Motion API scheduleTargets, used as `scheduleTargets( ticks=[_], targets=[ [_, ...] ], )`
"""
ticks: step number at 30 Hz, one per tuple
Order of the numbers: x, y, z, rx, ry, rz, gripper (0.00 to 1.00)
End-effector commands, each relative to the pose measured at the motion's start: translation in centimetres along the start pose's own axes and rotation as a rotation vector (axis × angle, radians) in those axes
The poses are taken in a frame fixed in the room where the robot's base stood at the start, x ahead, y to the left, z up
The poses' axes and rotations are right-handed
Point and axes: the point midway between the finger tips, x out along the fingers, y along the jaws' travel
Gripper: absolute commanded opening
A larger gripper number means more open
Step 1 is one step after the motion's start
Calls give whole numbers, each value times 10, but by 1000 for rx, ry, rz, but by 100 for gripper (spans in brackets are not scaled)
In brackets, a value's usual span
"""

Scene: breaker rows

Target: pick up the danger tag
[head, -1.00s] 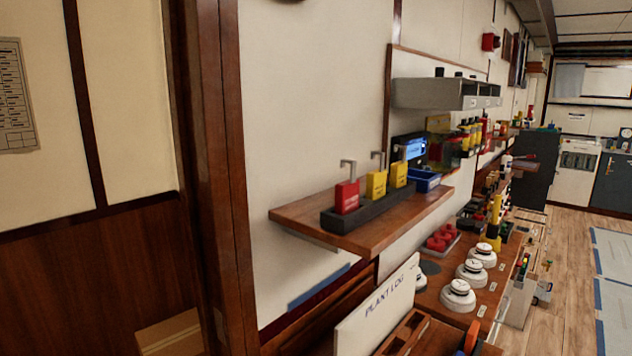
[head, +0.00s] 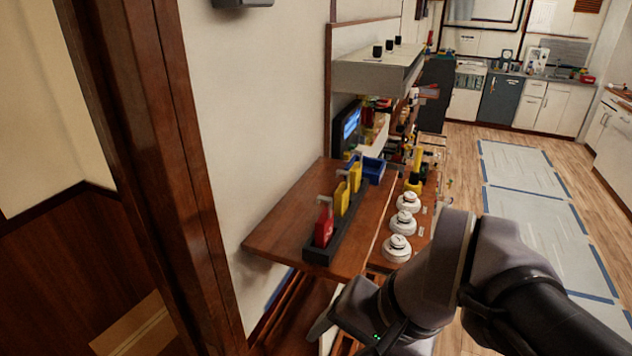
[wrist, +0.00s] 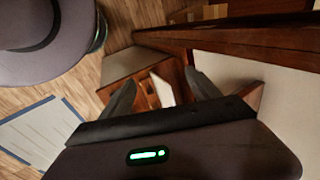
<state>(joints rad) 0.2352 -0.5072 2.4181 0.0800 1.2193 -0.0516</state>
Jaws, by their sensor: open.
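I cannot make out a danger tag for sure in either view. A red padlock-shaped piece (head: 324,225) and two yellow ones (head: 342,198) stand in a dark rack (head: 318,256) on the wooden wall shelf (head: 275,237). My gripper (wrist: 160,88) is open and empty in the wrist view, its two dark fingers spread apart. Beyond and between them show a white panel and brown wooden compartments. In the head view my arm crosses the lower right, and the fingertips are not clear there.
A blue bin (head: 373,170) sits at the shelf's far end. Several white round devices (head: 403,223) stand on the wooden counter beside and below the shelf. A brown door post (head: 150,160) stands at left. Open floor (head: 455,180) lies to the right, with blue-edged mats (head: 520,175).

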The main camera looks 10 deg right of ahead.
Motion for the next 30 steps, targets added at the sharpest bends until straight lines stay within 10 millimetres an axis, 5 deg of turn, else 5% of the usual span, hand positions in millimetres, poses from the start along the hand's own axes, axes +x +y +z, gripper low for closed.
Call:
scheduleTargets(
  ticks=[5, 9, 12, 14, 17, 24, 30],
  targets=[
    [-11, -3, -30, 660, -472, -155, 71],
    [-46, 3, -105, 1123, -790, -501, 71],
    [-72, 25, -153, 1303, -914, -721, 71],
    [-80, 34, -167, 1348, -946, -793, 71],
    [-80, 28, -173, 1368, -967, -828, 71],
    [-50, -38, -165, 1363, -968, -820, 71],
    [-36, -71, -162, 1366, -966, -823, 71]
  ],
)
